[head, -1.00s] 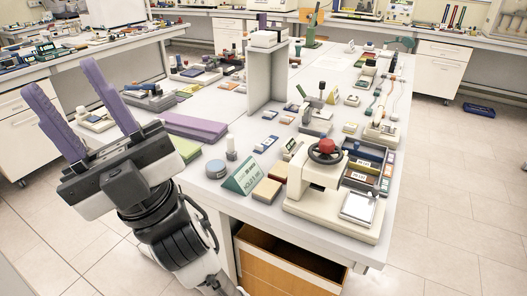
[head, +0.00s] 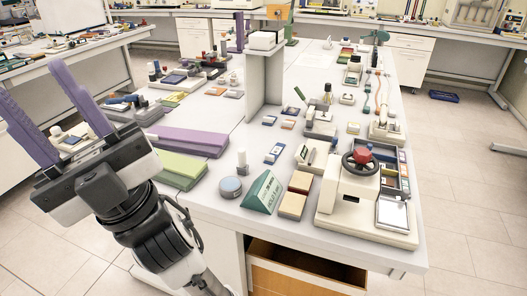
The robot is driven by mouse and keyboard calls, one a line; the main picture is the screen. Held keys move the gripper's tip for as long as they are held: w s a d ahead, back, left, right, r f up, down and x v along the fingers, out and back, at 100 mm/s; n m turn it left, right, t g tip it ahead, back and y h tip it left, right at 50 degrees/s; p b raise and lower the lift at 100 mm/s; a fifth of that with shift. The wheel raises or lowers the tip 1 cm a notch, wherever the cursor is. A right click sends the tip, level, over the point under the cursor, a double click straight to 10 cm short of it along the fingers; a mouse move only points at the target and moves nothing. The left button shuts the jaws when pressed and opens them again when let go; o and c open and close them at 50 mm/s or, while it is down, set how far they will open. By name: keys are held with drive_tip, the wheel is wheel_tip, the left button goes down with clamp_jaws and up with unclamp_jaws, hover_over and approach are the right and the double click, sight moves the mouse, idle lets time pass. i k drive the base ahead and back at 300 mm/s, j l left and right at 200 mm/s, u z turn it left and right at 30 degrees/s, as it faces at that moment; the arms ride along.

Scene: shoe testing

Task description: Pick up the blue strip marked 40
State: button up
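My gripper (head: 30,82) is at the left of the head view, with two long purple fingers spread apart and nothing between them. It points up and away, in front of the bench's left part and well away from the small items on the right. No strip with a readable 40 shows.
On the white bench (head: 225,205) stand a green sign (head: 262,193), a round blue-grey tin (head: 230,187), wood-toned blocks (head: 293,205) and purple slabs (head: 188,140). A grey upright panel (head: 264,85) rises mid-bench. An open drawer (head: 300,275) juts out below.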

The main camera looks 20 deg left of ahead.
sight(270, 159)
drive_tip(key=j+z, duration=0.1)
drive_tip(key=j, duration=0.4)
drive_tip(key=j+z, duration=0.1)
drive_tip(key=j, duration=0.45)
drive_tip(key=k+j, duration=0.15)
drive_tip(key=j, duration=0.35)
drive_tip(key=j+z, duration=0.15)
drive_tip(key=j, duration=0.35)
drive_tip(key=k+j+z, duration=0.1)
drive_tip(key=j, duration=0.4)
drive_tip(key=k+j+z, duration=0.1)
drive_tip(key=j, duration=0.4)
drive_tip(key=i+j, duration=0.15)
drive_tip(key=i, duration=0.25)
drive_tip(key=i+j, duration=0.15)
drive_tip(key=i, duration=0.3)
